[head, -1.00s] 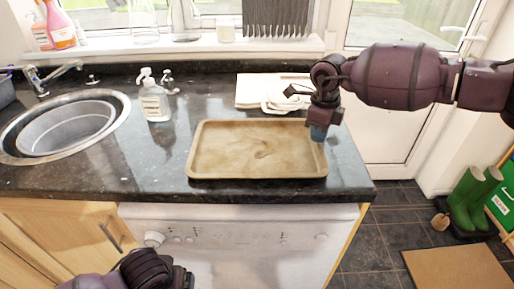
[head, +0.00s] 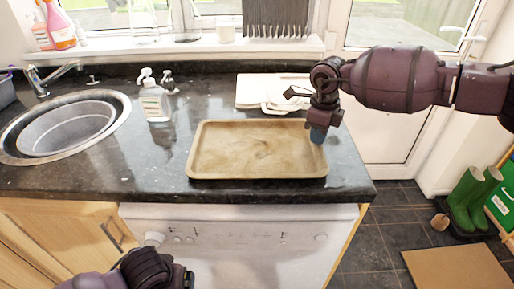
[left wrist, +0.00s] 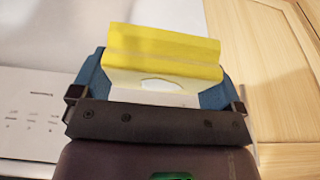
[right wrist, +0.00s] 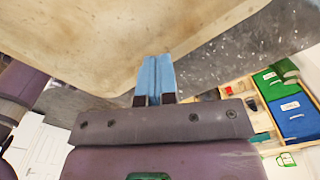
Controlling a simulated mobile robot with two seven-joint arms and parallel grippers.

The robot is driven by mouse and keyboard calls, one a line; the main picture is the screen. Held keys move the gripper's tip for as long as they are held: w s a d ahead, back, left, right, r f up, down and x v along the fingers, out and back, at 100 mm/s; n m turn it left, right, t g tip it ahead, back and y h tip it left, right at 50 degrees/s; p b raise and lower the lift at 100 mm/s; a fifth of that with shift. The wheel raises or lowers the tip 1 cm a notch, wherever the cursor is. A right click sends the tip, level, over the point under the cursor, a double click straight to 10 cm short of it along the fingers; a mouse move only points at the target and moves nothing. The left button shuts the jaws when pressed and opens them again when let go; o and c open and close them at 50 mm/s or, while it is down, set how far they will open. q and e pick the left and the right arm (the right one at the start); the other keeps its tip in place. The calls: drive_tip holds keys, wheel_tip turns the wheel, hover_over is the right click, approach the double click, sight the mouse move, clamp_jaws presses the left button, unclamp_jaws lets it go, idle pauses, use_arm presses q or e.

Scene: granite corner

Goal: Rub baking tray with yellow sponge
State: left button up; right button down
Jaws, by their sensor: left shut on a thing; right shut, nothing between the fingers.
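The baking tray (head: 257,150), tan with brown stains, lies flat on the dark granite worktop; its surface also fills the top of the right wrist view (right wrist: 130,30). My right gripper (head: 319,134) points down at the tray's right edge, its blue fingers (right wrist: 155,75) shut and empty. I cannot tell whether they touch the rim. The yellow sponge (left wrist: 163,48) is between the blue fingers of my left gripper (left wrist: 155,82), which is shut on it. In the head view my left arm is low at the front, before the white appliance, and the sponge is out of sight there.
A soap bottle (head: 154,102) stands left of the tray, near the round sink (head: 66,128). Pale folded cloths or boards (head: 272,92) lie behind the tray. The white appliance (head: 245,240) is below the worktop. Green boots (head: 472,198) stand on the floor at right.

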use_arm(q)
drive_tip(key=shift+t, duration=0.3)
drive_tip(key=shift+w+r+p, duration=0.25)
drive_tip(key=shift+r+p, duration=0.25)
drive_tip(key=shift+r, duration=0.5)
drive_tip(key=shift+w+r+p, duration=0.25)
drive_tip(key=shift+r+p, duration=0.25)
drive_tip(key=shift+r, duration=0.5)
use_arm(e)
drive_tip(key=shift+r, duration=2.75)
drive_tip(key=shift+f, duration=0.1)
